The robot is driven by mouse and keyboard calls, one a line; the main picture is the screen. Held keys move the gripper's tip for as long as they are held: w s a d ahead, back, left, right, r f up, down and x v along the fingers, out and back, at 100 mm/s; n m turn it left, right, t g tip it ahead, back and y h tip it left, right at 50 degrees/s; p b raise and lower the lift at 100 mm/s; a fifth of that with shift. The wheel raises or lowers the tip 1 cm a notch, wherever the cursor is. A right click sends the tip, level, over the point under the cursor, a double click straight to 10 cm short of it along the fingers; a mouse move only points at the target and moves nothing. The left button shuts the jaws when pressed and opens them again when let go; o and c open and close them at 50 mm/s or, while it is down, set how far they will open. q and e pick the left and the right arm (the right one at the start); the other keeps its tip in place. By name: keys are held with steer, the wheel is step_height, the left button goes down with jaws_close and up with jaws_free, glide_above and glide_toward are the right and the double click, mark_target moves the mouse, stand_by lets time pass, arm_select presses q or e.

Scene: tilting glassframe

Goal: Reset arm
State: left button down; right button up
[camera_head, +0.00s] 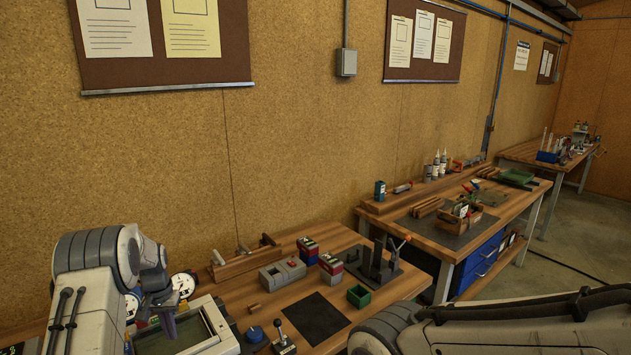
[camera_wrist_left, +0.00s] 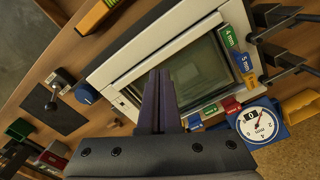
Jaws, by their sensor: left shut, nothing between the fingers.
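My left gripper (camera_head: 167,318) hangs at the lower left in the head view, over the tilting glass frame (camera_head: 217,322). The frame has a pale border and a dark glass pane. In the left wrist view, the left gripper's dark fingers (camera_wrist_left: 160,82) are together and empty, in front of the frame (camera_wrist_left: 148,52). Whether they touch it I cannot tell. My right arm crosses the lower right of the head view; its gripper does not show.
A joystick (camera_head: 283,338), a blue knob (camera_head: 254,334), a black mat (camera_head: 314,318), a green bin (camera_head: 359,296) and grey blocks (camera_head: 283,274) stand on the wooden bench. A dial gauge (camera_wrist_left: 260,122) and coloured size labels (camera_wrist_left: 229,38) lie close beside the frame.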

arm_select(q)
steer(key=shift+d+r, duration=0.1)
steer(key=s+d+r+m+b, duration=0.1)
steer(key=s+d+r+b, duration=0.2)
steer(key=d, duration=0.6)
steer(key=s+d+r+m, duration=0.2)
steer(key=s+d+r, duration=0.15)
steer(key=d, duration=0.45)
steer(key=s+d+r+m+b, duration=0.1)
steer(key=s+d+r+b, duration=0.2)
steer(key=d, duration=0.6)
steer(key=s+d+m+b, duration=0.1)
steer(key=s+d+m, duration=0.1)
steer(key=s, duration=1.1)
steer(key=s+d+f+m+h+b, duration=0.1)
steer(key=s+d, duration=0.3)
steer(key=s, duration=1)
steer(key=shift+d+m+b, duration=0.4)
steer(key=shift+m+b, duration=0.25)
steer(key=shift+m, duration=0.15)
